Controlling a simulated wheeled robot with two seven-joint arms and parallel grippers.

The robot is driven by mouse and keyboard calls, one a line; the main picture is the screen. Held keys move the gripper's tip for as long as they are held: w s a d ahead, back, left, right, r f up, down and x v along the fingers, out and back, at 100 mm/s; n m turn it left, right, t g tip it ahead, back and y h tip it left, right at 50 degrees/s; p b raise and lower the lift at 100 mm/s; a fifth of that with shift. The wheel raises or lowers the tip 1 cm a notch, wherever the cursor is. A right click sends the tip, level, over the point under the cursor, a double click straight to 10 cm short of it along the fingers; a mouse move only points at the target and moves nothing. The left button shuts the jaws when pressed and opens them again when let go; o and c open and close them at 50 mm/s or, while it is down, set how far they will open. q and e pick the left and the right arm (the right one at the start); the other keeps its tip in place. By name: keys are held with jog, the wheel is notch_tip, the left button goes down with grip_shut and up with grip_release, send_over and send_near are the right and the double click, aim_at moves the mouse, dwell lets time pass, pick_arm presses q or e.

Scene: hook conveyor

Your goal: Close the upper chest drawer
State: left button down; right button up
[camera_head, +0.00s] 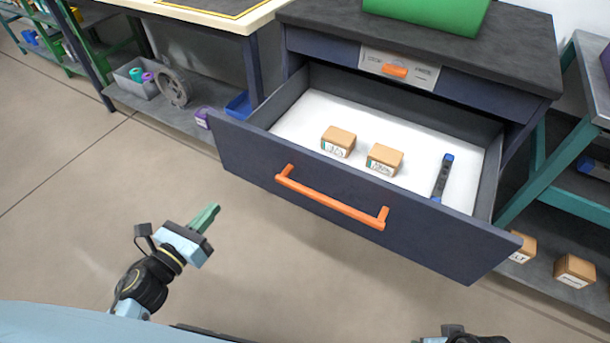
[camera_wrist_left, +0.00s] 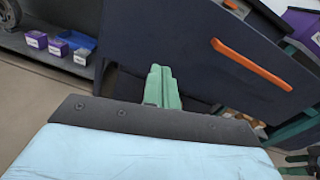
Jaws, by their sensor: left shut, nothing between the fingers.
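The upper chest drawer (camera_head: 335,195) is dark blue and pulled well out of the chest (camera_head: 540,45). Its front also fills much of the left wrist view (camera_wrist_left: 190,50). An orange bar handle (camera_head: 330,198) crosses the drawer front; it shows in the left wrist view (camera_wrist_left: 252,64) too. Inside lie two small brown boxes (camera_head: 338,141) (camera_head: 384,158) and a dark tool with blue ends (camera_head: 442,178). My left gripper (camera_head: 208,214) has green fingers, shut and empty, in front of the drawer's left part, apart from the handle.
A workbench with a lower shelf (camera_head: 190,120) stands left of the drawer. A teal-framed rack (camera_head: 540,150) with boxes (camera_head: 575,270) stands close on the right. A green case (camera_head: 430,12) lies on the chest top. The floor before the drawer is clear.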

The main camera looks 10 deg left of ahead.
pick_arm(q)
jog(key=r+m, duration=0.2)
jog(key=m, duration=0.1)
jog(key=b, duration=0.1)
send_near(256, 157)
jog(key=shift+h, duration=0.4)
jog(key=x, duration=0.5)
jog(key=shift+w+f, duration=0.1)
jog(key=shift+w, duration=0.25)
jog(key=shift+w+d, duration=0.15)
jog(key=shift+w, duration=0.45)
pick_arm(e)
jog(key=shift+a+r, duration=0.2)
jog(key=shift+r, duration=0.7)
jog(key=shift+a+r, duration=0.2)
jog(key=shift+r, duration=0.65)
pick_arm(q)
jog(key=shift+w, duration=0.1)
pick_arm(e)
jog(key=shift+s, duration=0.1)
